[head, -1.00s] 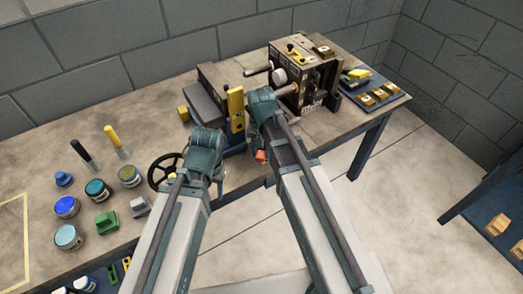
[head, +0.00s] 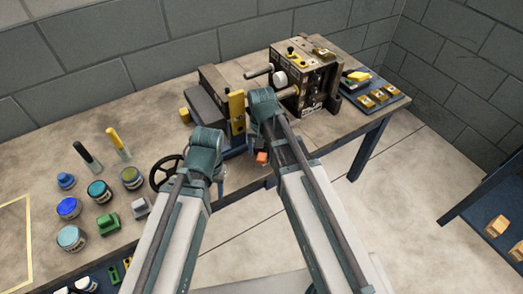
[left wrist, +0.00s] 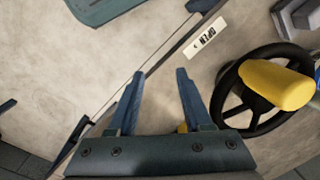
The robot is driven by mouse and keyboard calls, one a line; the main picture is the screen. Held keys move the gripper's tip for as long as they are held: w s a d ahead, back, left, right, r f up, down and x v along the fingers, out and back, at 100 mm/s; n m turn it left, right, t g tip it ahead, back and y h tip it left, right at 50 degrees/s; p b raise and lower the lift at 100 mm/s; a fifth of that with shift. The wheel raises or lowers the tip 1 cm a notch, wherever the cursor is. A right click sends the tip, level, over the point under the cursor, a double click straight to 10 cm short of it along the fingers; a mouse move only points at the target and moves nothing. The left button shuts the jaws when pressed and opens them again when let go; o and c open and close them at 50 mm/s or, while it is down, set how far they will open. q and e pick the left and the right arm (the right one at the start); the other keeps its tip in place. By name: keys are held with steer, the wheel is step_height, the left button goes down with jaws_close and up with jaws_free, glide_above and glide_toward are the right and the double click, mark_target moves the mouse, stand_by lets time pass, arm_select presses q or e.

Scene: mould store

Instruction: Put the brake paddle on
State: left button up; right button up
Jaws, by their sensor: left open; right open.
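I cannot tell for sure which thing is the brake paddle. An upright yellow paddle-like plate (head: 236,108) stands at the vise-like bench unit (head: 208,100), between my two arm ends. A black handwheel (head: 164,172) is left of my left gripper (head: 209,150). In the left wrist view, the handwheel (left wrist: 225,98) with a yellow grip (left wrist: 277,84) is at the right.
A machine box (head: 302,75) with a shaft and knobs stands at the back of the bench. A blue tray (head: 392,100) with yellow pieces is right of it. Several jars, such as a blue one (head: 68,208), and two upright handles (head: 117,142) stand at the left.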

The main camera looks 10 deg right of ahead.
mark_target(261, 155)
arm_select(q)
step_height(261, 155, up, 13)
steer(key=p, duration=1.2)
arm_select(e)
step_height(261, 155, up, 13)
steer(key=shift+f, duration=0.15)
arm_select(q)
steer(key=shift+f, duration=0.15)
